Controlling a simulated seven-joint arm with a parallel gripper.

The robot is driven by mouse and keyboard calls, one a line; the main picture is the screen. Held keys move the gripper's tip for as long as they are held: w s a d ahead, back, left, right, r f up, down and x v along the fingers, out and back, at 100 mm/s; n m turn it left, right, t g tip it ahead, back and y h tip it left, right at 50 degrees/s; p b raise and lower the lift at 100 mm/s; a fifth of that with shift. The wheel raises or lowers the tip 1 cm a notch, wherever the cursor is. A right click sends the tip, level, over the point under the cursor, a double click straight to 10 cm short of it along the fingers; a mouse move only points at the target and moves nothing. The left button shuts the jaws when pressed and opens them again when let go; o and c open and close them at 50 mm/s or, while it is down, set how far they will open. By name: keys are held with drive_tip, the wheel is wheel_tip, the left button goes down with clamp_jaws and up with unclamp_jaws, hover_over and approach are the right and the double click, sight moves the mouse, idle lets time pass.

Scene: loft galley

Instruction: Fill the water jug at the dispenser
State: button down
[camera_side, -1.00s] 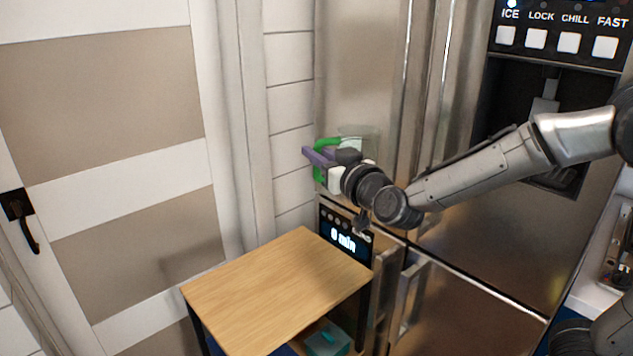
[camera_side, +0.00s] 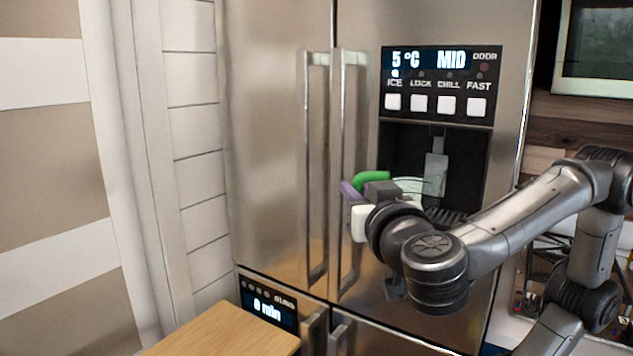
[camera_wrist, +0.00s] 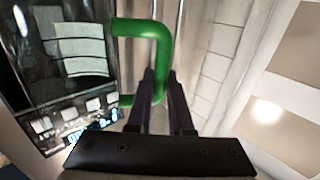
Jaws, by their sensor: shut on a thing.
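The water jug has a clear body (camera_side: 422,187) and a green handle (camera_side: 371,181). My gripper (camera_side: 352,191), with purple fingers, is shut on the handle and holds the jug off any surface I can see. In the wrist view the green handle (camera_wrist: 158,32) runs down to my dark fingers (camera_wrist: 158,90), and the clear body (camera_wrist: 80,45) is to their left. The dispenser (camera_side: 462,165) is a dark recess in the fridge door with a grey paddle (camera_side: 436,170). The jug overlaps its lower left; I cannot tell whether it is inside. No water level is readable.
The lit panel (camera_side: 440,62) above the recess reads "5 °C MID", with ICE, LOCK, CHILL and FAST buttons. Two upright fridge handles (camera_side: 350,160) stand left of the recess. A wooden top (camera_side: 225,332) is at the bottom, beside a "0 min" display (camera_side: 268,302).

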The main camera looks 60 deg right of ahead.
drive_tip(key=shift+s+d+f, duration=0.1)
drive_tip(key=shift+s, duration=0.15)
drive_tip(key=shift+d, duration=0.1)
drive_tip(key=d, duration=1.3)
idle(0.4)
idle(0.5)
